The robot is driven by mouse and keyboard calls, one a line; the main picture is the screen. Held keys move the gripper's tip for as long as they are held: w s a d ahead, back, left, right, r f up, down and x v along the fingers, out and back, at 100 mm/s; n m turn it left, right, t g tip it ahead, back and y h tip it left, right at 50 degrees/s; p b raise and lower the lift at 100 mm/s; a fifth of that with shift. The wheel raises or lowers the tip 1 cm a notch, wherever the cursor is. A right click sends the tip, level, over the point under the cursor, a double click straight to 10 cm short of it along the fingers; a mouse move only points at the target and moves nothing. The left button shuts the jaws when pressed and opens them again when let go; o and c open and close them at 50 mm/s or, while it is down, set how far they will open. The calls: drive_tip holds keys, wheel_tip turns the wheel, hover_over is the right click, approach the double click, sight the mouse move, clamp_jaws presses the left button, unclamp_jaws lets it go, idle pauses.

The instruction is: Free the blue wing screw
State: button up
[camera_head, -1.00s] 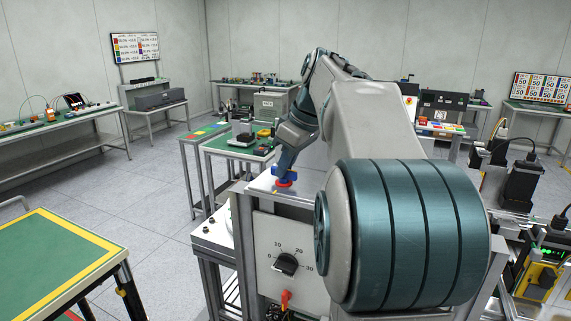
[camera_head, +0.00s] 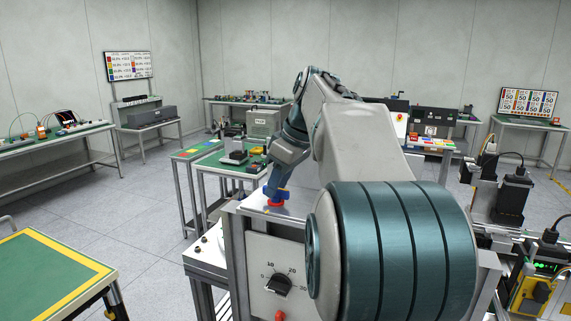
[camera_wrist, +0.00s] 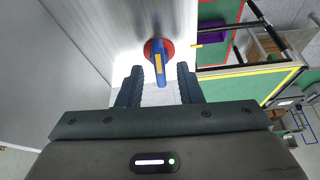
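The blue wing screw (camera_wrist: 159,62) sits on a round red base (camera_wrist: 150,48) on a pale metal plate in the wrist view. A yellow mark runs along its wing. My gripper (camera_wrist: 159,72) is open, with one dark finger on each side of the wing's near end and a visible gap on both sides. In the head view the screw's blue (camera_head: 284,195) and red parts show at the tip of my gripper (camera_head: 276,190), on top of the metal fixture. My gripper's fingers are hard to make out there.
The fixture's front panel (camera_head: 258,262) has a black dial (camera_head: 279,285) with numbers. My arm hides much of the fixture's right side. A green-topped table (camera_head: 45,268) stands at front left, with open floor between. Green-topped benches stand behind.

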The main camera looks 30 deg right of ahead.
drive_tip(key=v, duration=1.3)
drive_tip(key=shift+s+r+p, duration=0.15)
drive_tip(key=shift+s+p, duration=0.05)
drive_tip(key=shift+p, duration=0.25)
drive_tip(key=s+a+f+m+h, duration=0.1)
drive_tip(key=s+a+f+m, duration=0.25)
drive_tip(key=a+f, duration=0.85)
drive_tip(key=s+a+f+m, duration=0.1)
drive_tip(key=s+f, duration=0.2)
drive_tip(key=f, duration=0.3)
drive_tip(key=s+a+f+m+h, duration=0.1)
drive_tip(key=s+a+f, duration=0.1)
drive_tip(key=s+f, duration=0.2)
drive_tip(key=s+a+f+m, duration=0.1)
drive_tip(key=s+f, duration=0.3)
drive_tip(key=f, duration=0.6)
drive_tip(key=shift+a+b, duration=0.35)
drive_tip(key=shift+a, duration=0.4)
